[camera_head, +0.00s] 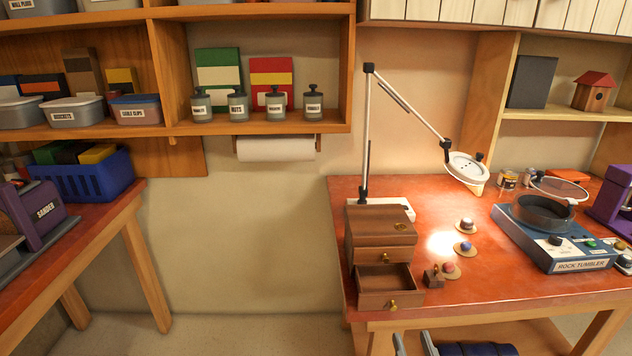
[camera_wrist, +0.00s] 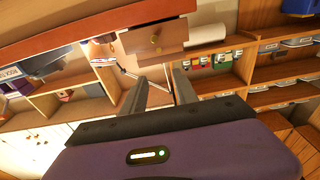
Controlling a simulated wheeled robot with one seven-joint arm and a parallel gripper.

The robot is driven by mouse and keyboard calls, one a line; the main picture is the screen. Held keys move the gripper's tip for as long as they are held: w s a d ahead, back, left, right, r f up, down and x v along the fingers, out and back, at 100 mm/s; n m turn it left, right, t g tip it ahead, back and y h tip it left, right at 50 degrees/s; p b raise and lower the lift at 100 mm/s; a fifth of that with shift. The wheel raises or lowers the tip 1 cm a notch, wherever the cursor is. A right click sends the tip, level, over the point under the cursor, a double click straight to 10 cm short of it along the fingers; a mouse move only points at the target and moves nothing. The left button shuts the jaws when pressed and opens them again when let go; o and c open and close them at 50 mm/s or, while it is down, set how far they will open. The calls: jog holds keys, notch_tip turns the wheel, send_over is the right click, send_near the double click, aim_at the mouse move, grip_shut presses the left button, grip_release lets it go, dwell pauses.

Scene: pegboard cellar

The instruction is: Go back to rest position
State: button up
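My gripper (camera_wrist: 159,75) shows in the wrist view with its two grey fingers apart and nothing held between them. The wrist view looks upside down. Past the fingertips is a small wooden drawer box with an open drawer (camera_wrist: 155,38). In the head view the same wooden box (camera_head: 380,238) stands at the left part of the red-topped bench, its lower drawer (camera_head: 388,288) pulled out towards the front edge. The drawer looks empty. My gripper does not show in the head view.
Right of the box lie several small stones on round discs (camera_head: 465,248) and a small brown block (camera_head: 433,277). A desk lamp (camera_head: 466,168) arches over the red bench (camera_head: 480,285). A rock tumbler (camera_head: 555,235) stands at right. The floor between the two benches is clear.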

jog(key=s+d+f+g, duration=0.1)
jog(key=s+g, duration=0.3)
jog(key=s, duration=3)
jog(key=shift+s+d+f, duration=0.2)
jog(key=shift+d+f, duration=0.2)
jog(key=shift+f, duration=0.2)
